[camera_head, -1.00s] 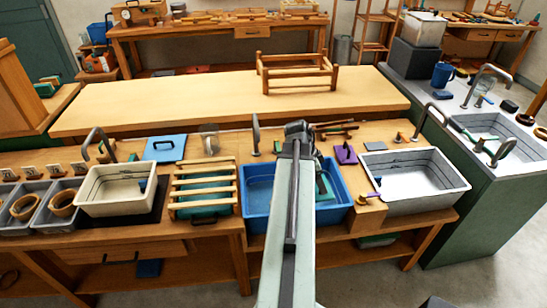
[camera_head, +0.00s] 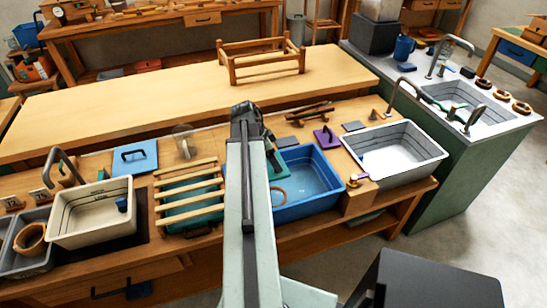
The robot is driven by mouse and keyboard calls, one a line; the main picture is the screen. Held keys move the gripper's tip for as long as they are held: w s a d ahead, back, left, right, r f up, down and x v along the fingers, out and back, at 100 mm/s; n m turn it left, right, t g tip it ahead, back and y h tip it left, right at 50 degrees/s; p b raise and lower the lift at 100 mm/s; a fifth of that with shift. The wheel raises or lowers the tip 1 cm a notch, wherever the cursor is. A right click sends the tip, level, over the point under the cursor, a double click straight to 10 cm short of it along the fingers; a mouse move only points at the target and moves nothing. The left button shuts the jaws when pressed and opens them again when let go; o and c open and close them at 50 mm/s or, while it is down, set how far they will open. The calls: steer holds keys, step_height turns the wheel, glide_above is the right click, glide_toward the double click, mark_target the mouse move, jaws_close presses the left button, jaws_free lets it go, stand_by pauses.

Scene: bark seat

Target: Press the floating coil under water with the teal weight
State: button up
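The blue tub (camera_head: 318,182) stands on the workbench just right of my arm, with bluish water in it. My gripper (camera_head: 249,122) reaches away from the camera. Its fingertips are hidden, but the weight keeps its place beside it, so it appears shut on the weight.
A slatted rack (camera_head: 189,201) and cream tub (camera_head: 92,213) stand to the left, a white tub (camera_head: 396,152) to the right. A blue handled plate (camera_head: 134,157) and purple handled plate (camera_head: 326,137) lie behind.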

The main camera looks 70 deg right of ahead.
steer(key=shift+s+f+b, duration=0.15)
steer(key=shift+f+b, duration=2.85)
steer(key=shift+b, duration=0.05)
steer(key=shift+f, duration=0.1)
steer(key=shift+f+b, duration=7.5)
steer(key=shift+b, duration=0.1)
steer(key=o, duration=2)
steer(key=shift+r, duration=0.15)
